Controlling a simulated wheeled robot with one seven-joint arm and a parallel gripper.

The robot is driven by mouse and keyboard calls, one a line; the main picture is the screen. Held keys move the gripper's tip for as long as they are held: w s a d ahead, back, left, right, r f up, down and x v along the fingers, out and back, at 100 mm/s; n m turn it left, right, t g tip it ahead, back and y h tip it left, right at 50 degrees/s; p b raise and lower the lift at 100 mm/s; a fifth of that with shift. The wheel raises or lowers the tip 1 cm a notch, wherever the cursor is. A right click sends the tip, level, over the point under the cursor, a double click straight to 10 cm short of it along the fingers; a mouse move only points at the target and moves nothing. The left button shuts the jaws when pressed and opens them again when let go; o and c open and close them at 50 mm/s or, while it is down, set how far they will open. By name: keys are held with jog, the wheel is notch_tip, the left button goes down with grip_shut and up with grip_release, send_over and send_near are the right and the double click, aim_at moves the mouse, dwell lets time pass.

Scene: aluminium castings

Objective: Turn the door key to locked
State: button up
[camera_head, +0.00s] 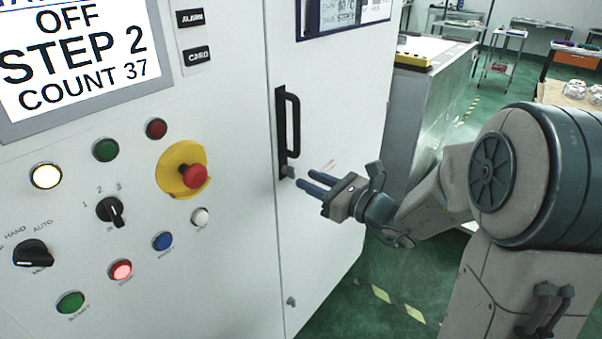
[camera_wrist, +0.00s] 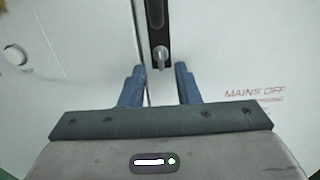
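The door key (camera_wrist: 161,55) is a small silvery key in the lock at the lower end of the black handle plate (camera_wrist: 156,18) on the cabinet door. In the wrist view its bow looks upright, in line with the plate. In the head view the key (camera_head: 287,172) shows small below the black door handle (camera_head: 291,125). My gripper (camera_head: 304,181) has blue fingers and points at the door just below the handle. In the wrist view my gripper (camera_wrist: 159,80) is open and empty, its fingers on either side of the key's line and apart from it.
Left of the door is a panel with a red emergency stop (camera_head: 195,175), a selector switch (camera_head: 110,210), several buttons and a screen (camera_head: 75,60). The door carries "MAINS OFF" lettering (camera_wrist: 255,93). A metal-sided machine (camera_head: 425,100) stands behind the door's right edge.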

aim_at(294, 173)
jog(key=shift+x, duration=1.95)
grip_shut()
jog(key=shift+d, duration=0.15)
jog(key=shift+p, duration=0.4)
jog(key=m+p, duration=1)
jog(key=m, duration=0.1)
jog(key=shift+w+m+p, duration=0.1)
jog(key=shift+m+p, duration=0.25)
jog(key=shift+m, duration=0.05)
jog(key=shift+f, duration=0.1)
